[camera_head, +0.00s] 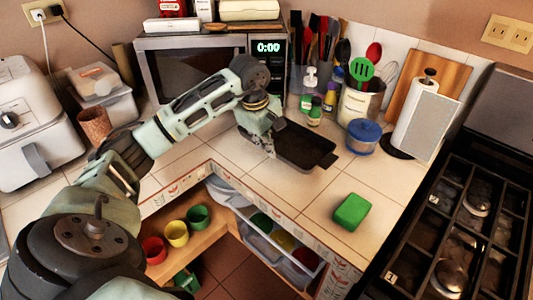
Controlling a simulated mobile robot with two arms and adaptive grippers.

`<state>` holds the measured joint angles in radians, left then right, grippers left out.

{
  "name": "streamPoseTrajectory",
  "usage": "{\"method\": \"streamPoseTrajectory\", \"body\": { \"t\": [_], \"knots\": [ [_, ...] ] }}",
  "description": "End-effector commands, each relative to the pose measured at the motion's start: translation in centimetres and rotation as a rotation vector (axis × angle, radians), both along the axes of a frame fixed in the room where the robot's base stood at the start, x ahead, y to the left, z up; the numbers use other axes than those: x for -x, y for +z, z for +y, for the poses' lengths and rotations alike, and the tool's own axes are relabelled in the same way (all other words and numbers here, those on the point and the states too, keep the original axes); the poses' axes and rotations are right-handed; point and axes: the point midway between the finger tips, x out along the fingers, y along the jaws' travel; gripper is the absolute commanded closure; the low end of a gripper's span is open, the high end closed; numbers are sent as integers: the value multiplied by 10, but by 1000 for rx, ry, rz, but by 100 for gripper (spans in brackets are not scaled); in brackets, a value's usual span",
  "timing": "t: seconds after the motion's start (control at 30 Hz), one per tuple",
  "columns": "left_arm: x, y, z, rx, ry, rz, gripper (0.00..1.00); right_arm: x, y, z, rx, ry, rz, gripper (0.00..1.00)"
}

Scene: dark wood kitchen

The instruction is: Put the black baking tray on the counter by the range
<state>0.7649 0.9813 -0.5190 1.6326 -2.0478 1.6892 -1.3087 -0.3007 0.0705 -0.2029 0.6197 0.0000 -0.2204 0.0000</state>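The black baking tray (302,150) is on or just above the tiled counter (262,182), in front of the microwave and utensil holders. Its handle tab points right. My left arm reaches in from the left, and its gripper (268,146) is at the tray's left end, overlapping its edge. The fingers are small and partly hidden, so I cannot tell whether they are closed on the rim. The black range (462,235) is at the right, beside the counter. My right gripper is not in view.
A green sponge (351,212) lies near the counter's front edge. A blue-lidded container (362,136), paper towel roll (424,115) and utensil crock (360,103) stand behind. The microwave (190,70) is at the back. Counter between tray and range is mostly clear.

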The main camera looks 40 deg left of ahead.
Motion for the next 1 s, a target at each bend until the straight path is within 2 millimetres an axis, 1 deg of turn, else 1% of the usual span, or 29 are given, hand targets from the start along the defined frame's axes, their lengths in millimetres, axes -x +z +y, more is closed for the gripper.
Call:
{"method": "streamPoseTrajectory", "body": {
  "t": [0.07,0.2,0.3,0.67,0.9,0.93,1.0],
  "knots": [
    [1,-6,0,2,-1,0,100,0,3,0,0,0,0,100],
    [1,-26,-1,4,-2,1,100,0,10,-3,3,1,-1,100],
    [0,-36,0,2,0,-1,100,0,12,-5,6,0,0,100],
    [0,-42,0,0,-1,-3,100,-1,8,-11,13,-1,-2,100],
    [0,-42,0,1,-1,0,79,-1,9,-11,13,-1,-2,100],
    [0,-42,0,1,-1,0,77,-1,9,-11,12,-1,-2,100],
    [0,-42,0,1,-1,0,77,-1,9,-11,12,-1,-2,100]
  ]
}}
